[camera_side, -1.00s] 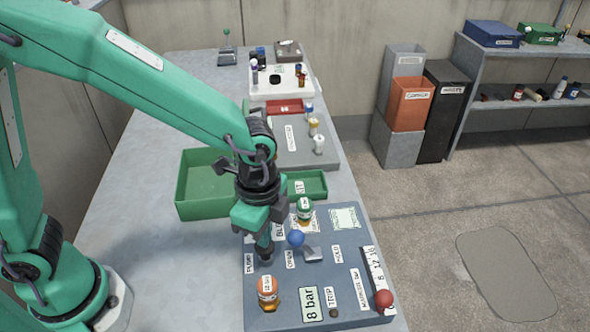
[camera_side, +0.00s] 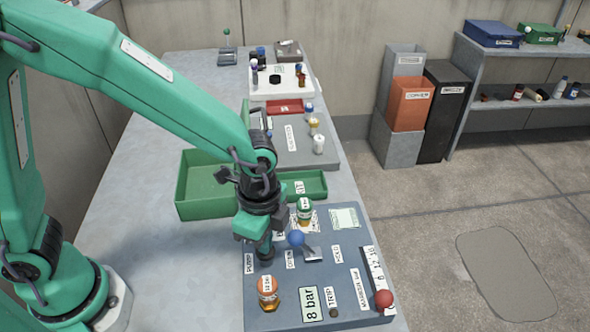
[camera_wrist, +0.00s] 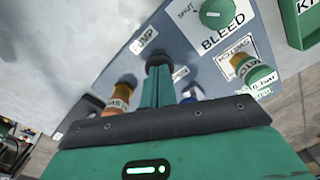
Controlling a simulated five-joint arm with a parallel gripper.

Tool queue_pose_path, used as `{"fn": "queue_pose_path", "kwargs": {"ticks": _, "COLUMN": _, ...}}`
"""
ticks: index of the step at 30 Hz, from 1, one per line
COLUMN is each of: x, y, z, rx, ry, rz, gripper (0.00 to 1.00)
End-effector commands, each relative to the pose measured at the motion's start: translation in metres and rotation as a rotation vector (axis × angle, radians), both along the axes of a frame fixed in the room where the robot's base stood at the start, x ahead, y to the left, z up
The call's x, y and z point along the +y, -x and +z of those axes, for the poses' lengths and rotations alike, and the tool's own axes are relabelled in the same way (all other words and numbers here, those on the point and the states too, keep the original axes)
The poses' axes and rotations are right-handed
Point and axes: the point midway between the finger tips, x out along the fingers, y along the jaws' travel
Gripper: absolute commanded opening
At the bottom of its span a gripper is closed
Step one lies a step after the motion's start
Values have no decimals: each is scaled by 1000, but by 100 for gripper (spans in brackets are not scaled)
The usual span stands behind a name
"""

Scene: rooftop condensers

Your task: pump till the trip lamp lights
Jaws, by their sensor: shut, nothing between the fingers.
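A grey-blue panel (camera_side: 350,237) lies at the front of the bench. My gripper (camera_side: 266,259) is shut and empty, pointing down over the panel's left side beside the PUMP label (camera_side: 249,261). In the wrist view its closed fingers (camera_wrist: 158,65) reach just below the PUMP label (camera_wrist: 144,40). The pump part itself is hidden under the fingers, and I cannot tell if they touch it. The display (camera_side: 311,303) reads 8 bar. The small trip lamp (camera_side: 334,312) beside the TRIP label looks dark.
An orange-capped bottle (camera_side: 268,291) and a green-capped bottle (camera_side: 304,210) stand on the panel near my gripper. A blue ball (camera_side: 296,238) sits by a grey lever. A red ball (camera_side: 384,299) is beside the scale. A green tray (camera_side: 185,190) lies behind.

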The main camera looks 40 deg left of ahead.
Motion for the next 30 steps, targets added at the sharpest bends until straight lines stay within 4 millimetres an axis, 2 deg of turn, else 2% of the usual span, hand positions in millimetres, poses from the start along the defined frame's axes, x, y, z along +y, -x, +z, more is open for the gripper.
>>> {"fn": "queue_pose_path", "kwargs": {"ticks": 11, "x": 0, "y": 0, "z": -4, "rx": 0, "ry": 0, "rz": 0, "gripper": 0}}
{"fn": "queue_pose_path", "kwargs": {"ticks": 30, "x": 0, "y": 0, "z": 25, "rx": -1, "ry": 1, "rz": 0, "gripper": 0}}
